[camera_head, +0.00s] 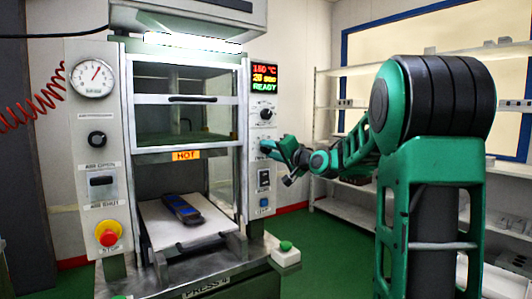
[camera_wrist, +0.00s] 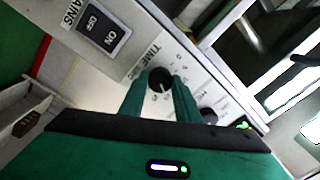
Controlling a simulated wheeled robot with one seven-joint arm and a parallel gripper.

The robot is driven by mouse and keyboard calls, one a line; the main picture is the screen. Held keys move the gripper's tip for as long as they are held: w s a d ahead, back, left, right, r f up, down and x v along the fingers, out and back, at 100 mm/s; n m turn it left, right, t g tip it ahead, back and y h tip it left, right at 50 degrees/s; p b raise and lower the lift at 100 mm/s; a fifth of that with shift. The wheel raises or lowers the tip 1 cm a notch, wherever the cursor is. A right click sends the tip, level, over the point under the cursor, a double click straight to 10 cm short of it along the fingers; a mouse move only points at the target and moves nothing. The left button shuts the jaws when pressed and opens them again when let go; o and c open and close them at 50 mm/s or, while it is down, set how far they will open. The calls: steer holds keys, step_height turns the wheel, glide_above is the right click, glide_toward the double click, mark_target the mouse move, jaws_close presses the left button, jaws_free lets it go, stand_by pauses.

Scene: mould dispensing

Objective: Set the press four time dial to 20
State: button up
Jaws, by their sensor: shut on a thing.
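The time dial (camera_wrist: 160,78) is a black round knob with a pale pointer line, on the pale panel beside the printed word TIME. My gripper (camera_wrist: 160,92) has its two green fingers closed on either side of this dial. In the head view my gripper (camera_head: 272,147) reaches the right-hand panel of press four (camera_head: 208,287) and hides most of the dial. The display (camera_head: 264,78) on that panel shows a red line, a yellow line that seems to read 20 min, and green READY.
Another black knob (camera_head: 266,114) sits just above my gripper. A mains switch (camera_wrist: 103,32) and a blue button (camera_head: 263,201) are below it. A dark blue object (camera_head: 182,209) lies on the press's lower plate. White shelves (camera_head: 345,195) stand behind my arm.

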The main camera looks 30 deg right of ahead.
steer(key=shift+a, duration=0.1)
steer(key=o, duration=1)
steer(key=shift+o, duration=0.2)
steer(key=s, duration=1)
steer(key=shift+s+d+f, duration=0.15)
steer(key=shift+s+d, duration=0.15)
steer(key=shift+s, duration=0.05)
